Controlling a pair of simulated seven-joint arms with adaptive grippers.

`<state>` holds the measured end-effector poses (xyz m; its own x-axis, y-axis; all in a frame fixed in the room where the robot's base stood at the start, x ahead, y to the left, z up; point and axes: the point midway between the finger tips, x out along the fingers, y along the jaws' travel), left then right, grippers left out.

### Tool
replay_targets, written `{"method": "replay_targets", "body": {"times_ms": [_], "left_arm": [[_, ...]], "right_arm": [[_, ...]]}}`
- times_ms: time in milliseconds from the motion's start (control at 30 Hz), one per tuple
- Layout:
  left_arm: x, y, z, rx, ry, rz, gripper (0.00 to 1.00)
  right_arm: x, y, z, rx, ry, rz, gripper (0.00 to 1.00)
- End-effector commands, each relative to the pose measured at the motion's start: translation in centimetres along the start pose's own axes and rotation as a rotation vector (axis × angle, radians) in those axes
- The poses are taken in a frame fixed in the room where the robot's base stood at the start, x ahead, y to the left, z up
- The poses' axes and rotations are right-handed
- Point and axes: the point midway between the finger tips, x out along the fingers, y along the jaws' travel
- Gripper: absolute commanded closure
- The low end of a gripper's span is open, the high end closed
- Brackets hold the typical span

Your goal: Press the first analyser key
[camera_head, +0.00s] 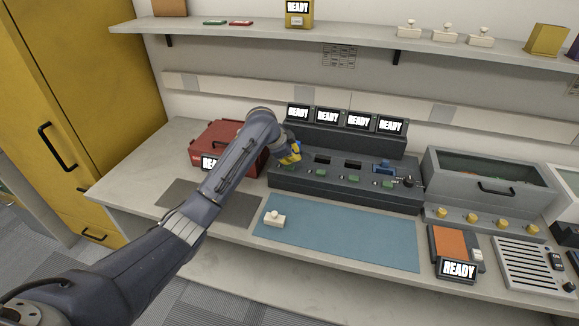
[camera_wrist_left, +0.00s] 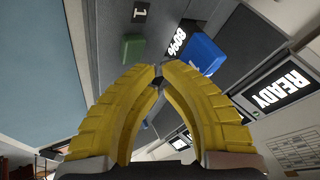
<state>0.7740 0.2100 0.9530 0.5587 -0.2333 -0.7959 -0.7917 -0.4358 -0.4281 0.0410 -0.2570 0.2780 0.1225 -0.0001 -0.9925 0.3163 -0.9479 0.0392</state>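The dark analyser console (camera_head: 345,182) stands at the back of the bench, with a row of green keys and slots and several READY screens above. The first green key (camera_wrist_left: 132,47), beside a label "1", shows in the left wrist view. A small lit readout (camera_wrist_left: 177,42) and a blue unit (camera_wrist_left: 207,55) lie beside it. My left gripper (camera_head: 290,156) is over the console's left end. In the left wrist view its yellow fingers (camera_wrist_left: 158,76) meet at the tips with nothing between them. The tips appear apart from the key. My right gripper is out of view.
A red case (camera_head: 212,146) stands left of the console. A blue mat (camera_head: 340,235) in front holds a small white stamp-like piece (camera_head: 274,219). A grey drawer box (camera_head: 490,182) with yellow knobs stands to the right. A shelf (camera_head: 350,40) runs above.

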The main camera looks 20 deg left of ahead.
Motion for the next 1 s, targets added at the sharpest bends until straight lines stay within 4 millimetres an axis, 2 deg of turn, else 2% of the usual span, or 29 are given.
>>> {"method": "replay_targets", "body": {"times_ms": [300, 333, 400, 1000], "left_arm": [[0.06, 0.04, 0.05, 0.0, -0.001, 0.0, 1.0], [0.06, 0.03, 0.05, 0.0, -0.001, 0.0, 0.96], [0.06, 0.03, 0.05, 0.0, 0.0, 0.0, 1.0], [0.05, 0.02, 0.03, 0.0, 0.0, 0.0, 1.0]], "right_arm": [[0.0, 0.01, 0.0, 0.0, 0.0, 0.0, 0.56], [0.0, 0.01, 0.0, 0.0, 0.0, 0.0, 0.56], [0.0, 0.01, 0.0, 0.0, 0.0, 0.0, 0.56], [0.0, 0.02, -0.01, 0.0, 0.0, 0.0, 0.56]]}}
